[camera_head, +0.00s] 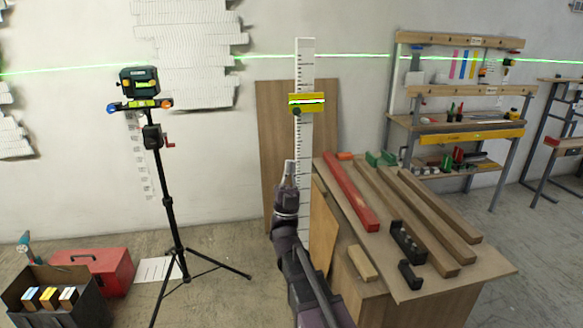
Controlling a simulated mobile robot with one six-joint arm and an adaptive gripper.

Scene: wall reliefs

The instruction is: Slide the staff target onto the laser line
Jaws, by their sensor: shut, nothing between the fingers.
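The white graduated staff (306,60) stands upright in the middle. The yellow target (315,108) sits on its upper part, with a dark knob (297,111) at its lower left. A thin bright green line crosses the target; I cannot tell if it is laser light or a printed mark. The green laser line (265,57) on the wall behind appears higher in the picture than the target. My gripper (289,165) points up below the target, apart from it, in front of the staff's left edge. It is shut and empty.
A laser level (139,80) stands on a black tripod (168,205) at left. A wooden bench (490,268) with several beams and a red bar (350,190) is close to the arm's right. A red toolbox (100,268) and an open box (70,305) sit on the floor.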

